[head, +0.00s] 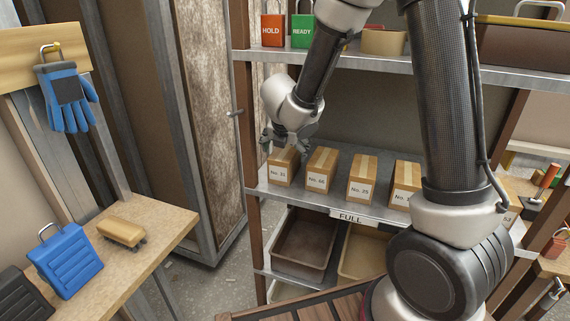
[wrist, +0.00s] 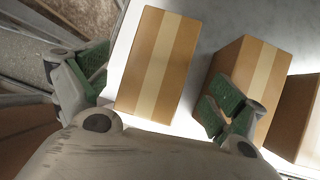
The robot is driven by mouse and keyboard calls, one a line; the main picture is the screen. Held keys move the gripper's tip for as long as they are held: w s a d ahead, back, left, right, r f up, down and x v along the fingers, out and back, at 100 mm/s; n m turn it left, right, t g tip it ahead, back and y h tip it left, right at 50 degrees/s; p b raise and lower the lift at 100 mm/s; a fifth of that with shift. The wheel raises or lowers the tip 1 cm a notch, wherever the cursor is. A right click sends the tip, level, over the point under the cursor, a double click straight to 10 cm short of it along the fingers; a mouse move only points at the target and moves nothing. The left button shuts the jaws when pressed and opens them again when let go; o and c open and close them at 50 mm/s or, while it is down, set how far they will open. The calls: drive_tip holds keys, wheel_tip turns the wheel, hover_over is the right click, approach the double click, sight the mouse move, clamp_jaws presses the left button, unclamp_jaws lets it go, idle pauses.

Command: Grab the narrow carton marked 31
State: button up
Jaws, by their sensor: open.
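The narrow carton marked 31 (head: 281,170) stands at the left end of the metal shelf. It is brown with a pale tape strip and a white label on its front. My gripper (head: 284,144) is right above it in the head view. In the wrist view the carton (wrist: 158,66) lies between the green-padded fingers of my open gripper (wrist: 160,86). The left finger is beside its left side, with a gap. Whether either finger touches a carton cannot be told.
Similar cartons stand to the right: one close by (head: 320,169), one marked 35 (head: 362,179), and another (head: 403,184) partly behind my arm. The upper shelf (head: 390,65) runs above. Trays (head: 304,243) sit below. A wooden bench (head: 150,235) is at left.

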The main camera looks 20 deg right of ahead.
drive_tip(key=x, duration=0.5)
drive_tip(key=shift+s, duration=0.15)
drive_tip(key=shift+c, duration=0.2)
drive_tip(key=c, duration=1.4)
